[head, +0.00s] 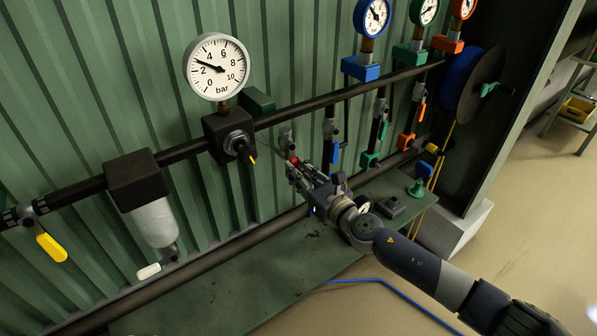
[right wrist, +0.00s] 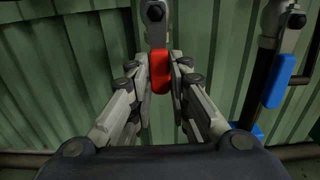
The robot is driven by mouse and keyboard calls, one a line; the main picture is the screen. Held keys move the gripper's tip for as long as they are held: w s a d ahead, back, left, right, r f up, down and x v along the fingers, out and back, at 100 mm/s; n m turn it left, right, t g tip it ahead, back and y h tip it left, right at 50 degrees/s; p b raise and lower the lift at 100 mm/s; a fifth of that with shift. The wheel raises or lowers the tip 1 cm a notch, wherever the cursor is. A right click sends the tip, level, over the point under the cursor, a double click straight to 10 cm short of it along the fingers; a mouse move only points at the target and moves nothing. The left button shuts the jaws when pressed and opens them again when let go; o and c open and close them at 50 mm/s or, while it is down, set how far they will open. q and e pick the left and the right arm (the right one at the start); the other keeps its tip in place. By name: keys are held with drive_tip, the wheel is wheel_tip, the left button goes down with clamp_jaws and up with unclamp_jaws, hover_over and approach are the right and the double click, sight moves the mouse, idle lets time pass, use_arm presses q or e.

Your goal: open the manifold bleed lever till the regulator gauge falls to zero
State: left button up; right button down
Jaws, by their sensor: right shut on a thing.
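The bleed lever is a red handle (right wrist: 161,76) hanging from a grey valve under the pipe. It hangs about straight down in the right wrist view, with a finger on each side. In the head view a bit of its red (head: 292,158) shows beside my right gripper (head: 297,170), which is shut on it. My left gripper is not in view.
Blue (head: 371,17), green and red gauges stand to the right above drops with coloured levers. A blue lever (right wrist: 279,81) hangs close right of my right gripper. A filter bowl (head: 155,222) and yellow lever (head: 51,247) are at left. A green bench (head: 240,285) runs below.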

drive_tip(key=c, duration=1.5)
unclamp_jaws()
drive_tip(key=shift+w, duration=0.1)
drive_tip(key=v, duration=1.2)
